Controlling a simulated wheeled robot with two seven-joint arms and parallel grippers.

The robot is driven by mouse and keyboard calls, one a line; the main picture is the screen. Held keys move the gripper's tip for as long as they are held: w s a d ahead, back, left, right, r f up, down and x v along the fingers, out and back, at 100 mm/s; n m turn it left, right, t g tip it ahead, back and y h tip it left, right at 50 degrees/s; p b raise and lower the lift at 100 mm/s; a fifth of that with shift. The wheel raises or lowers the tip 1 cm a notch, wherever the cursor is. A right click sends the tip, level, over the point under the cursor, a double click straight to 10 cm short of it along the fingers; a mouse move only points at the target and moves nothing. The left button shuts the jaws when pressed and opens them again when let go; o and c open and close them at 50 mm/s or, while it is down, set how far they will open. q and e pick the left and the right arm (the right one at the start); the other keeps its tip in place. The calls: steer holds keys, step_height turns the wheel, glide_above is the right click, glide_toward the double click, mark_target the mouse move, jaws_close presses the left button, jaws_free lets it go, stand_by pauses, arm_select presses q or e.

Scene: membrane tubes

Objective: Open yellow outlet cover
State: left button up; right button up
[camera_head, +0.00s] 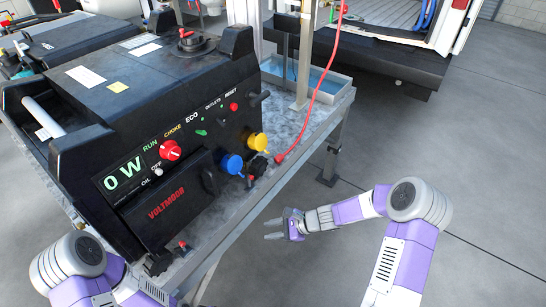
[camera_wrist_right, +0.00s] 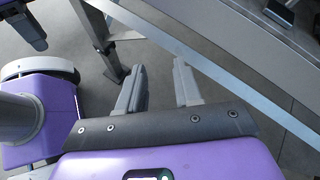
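The yellow outlet cover (camera_head: 258,142) is on the front panel of a black generator (camera_head: 150,110), to the right of a blue outlet cover (camera_head: 231,164). The yellow cover looks closed over its outlet. My right gripper (camera_head: 268,230) is to the right of the generator and apart from it, beyond the table edge. In the right wrist view its two fingers (camera_wrist_right: 160,85) are spread with nothing between them. My left arm shows at the bottom left of the head view, and its gripper fingers are hidden or out of frame.
The generator stands on a metal table (camera_head: 222,230) with a raised edge. A red cable (camera_head: 318,100) hangs down to a plug near the yellow cover. A red knob (camera_head: 169,150) is on the panel. The floor to the right is clear.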

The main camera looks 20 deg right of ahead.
steer(key=w+d+r+m+t+y, duration=0.1)
steer(key=w+d+r+m+t, duration=0.4)
steer(key=w+r, duration=0.4)
steer(key=m+t, duration=0.1)
steer(key=t, duration=0.3)
glide_toward(264, 145)
steer(key=w+a+f+b, duration=0.2)
steer(key=w+a, duration=0.2)
steer(key=shift+f+m+y, duration=0.15)
steer(key=shift+m+y, duration=0.15)
steer(key=shift+y, duration=0.1)
jaws_close()
